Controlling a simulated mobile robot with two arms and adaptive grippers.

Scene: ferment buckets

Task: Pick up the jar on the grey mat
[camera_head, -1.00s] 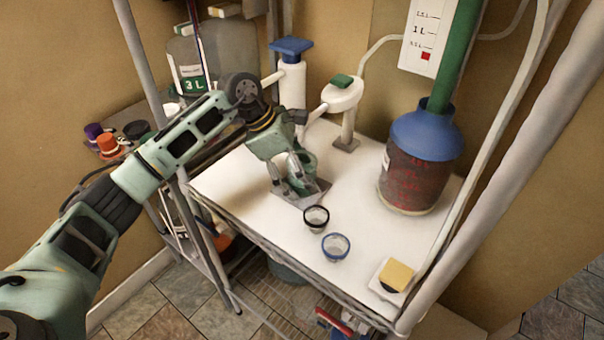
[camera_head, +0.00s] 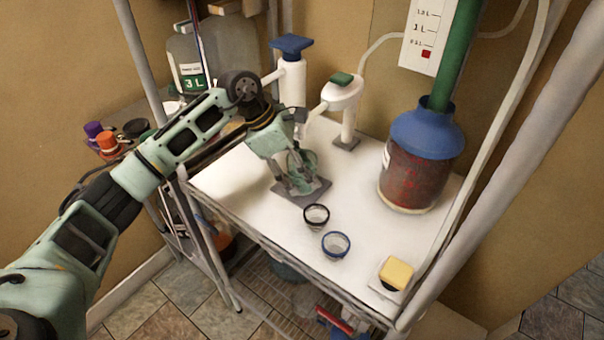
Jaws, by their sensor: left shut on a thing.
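The grey mat (camera_head: 315,190) lies on the white tabletop, left of its middle. A small greenish clear jar (camera_head: 304,161) is between the fingers of my left gripper (camera_head: 293,172), over the mat. My left gripper points down and is shut on the jar. The fingers hide part of the jar, and its bottom seems a little above the mat, though the gap is hard to see. My right gripper is not in view.
A big blue-topped bucket (camera_head: 426,136) is at right. White taps (camera_head: 343,97) stand behind. A yellow sponge (camera_head: 396,273) lies at the front right.

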